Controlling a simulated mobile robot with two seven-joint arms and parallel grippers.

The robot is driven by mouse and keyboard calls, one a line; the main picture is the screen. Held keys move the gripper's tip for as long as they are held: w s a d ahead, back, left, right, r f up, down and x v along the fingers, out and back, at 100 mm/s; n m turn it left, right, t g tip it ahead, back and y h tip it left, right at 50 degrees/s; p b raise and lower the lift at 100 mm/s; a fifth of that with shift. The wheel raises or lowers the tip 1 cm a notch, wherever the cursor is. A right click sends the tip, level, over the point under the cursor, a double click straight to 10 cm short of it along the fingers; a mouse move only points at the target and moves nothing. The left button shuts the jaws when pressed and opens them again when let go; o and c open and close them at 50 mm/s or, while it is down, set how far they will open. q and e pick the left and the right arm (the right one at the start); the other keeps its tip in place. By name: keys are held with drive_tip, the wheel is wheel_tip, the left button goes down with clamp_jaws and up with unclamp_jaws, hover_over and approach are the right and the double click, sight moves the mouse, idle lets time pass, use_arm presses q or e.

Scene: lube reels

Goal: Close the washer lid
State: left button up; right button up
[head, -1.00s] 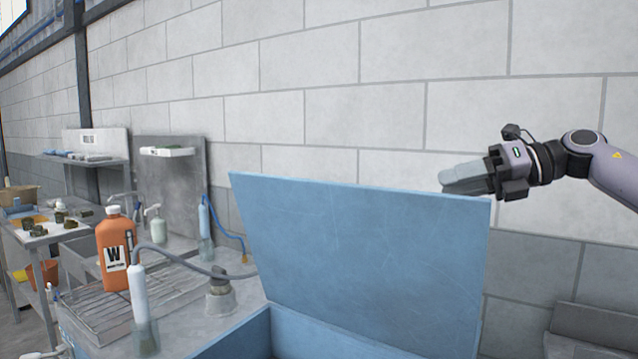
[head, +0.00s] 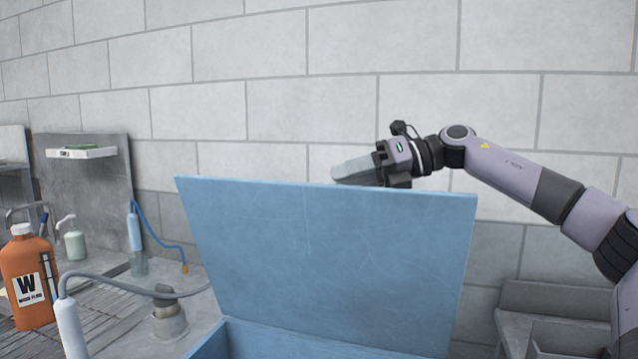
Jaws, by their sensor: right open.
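The blue washer lid (head: 325,260) stands raised, leaning slightly back, in the middle of the head view. The blue washer body (head: 270,342) shows below it at the bottom edge. My right gripper (head: 338,171) is open and empty. It is at the lid's top edge, on the far side, between the lid and the wall. The lid hides a little of its lower side, and I cannot tell whether they touch. My left gripper is not in view.
At the left, an orange bottle (head: 28,278) marked W stands on a grey counter with a wire rack (head: 100,325). A hose fitting (head: 168,310) sits close to the washer's left side. A grey block wall (head: 300,100) is behind. A grey bench (head: 560,310) stands at the right.

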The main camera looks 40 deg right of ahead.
sight(322, 186)
drive_tip(key=shift+p+x, duration=0.55)
drive_tip(key=shift+x, duration=2.1)
clamp_jaws()
